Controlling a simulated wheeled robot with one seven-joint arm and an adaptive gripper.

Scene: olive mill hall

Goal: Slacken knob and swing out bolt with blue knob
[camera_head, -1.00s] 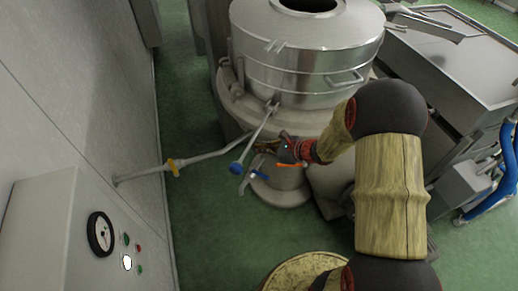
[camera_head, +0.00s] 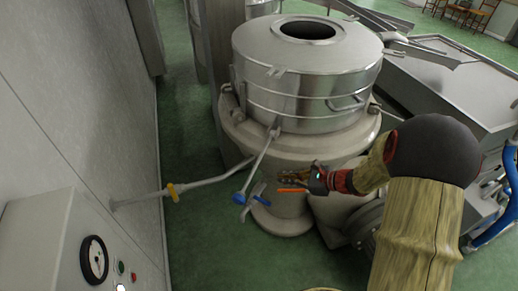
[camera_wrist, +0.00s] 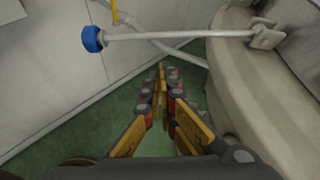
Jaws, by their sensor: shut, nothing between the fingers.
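The bolt (camera_head: 257,163) is a thin metal rod with a blue knob (camera_head: 240,198) on its free end. It slants down and outward from a bracket (camera_head: 274,130) at the vessel's rim. In the wrist view the rod (camera_wrist: 180,35) runs across the top, from the blue knob (camera_wrist: 91,39) at left to the bracket (camera_wrist: 265,33) at right. My gripper (camera_head: 282,177) is to the right of the rod, apart from it. In the wrist view its fingers (camera_wrist: 166,68) are shut and empty, below the rod in the picture.
The round steel vessel (camera_head: 305,82) stands on a beige base (camera_head: 240,133). A pipe with a yellow valve (camera_head: 172,193) runs to the left wall. A gauge panel (camera_head: 45,230) stands at lower left.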

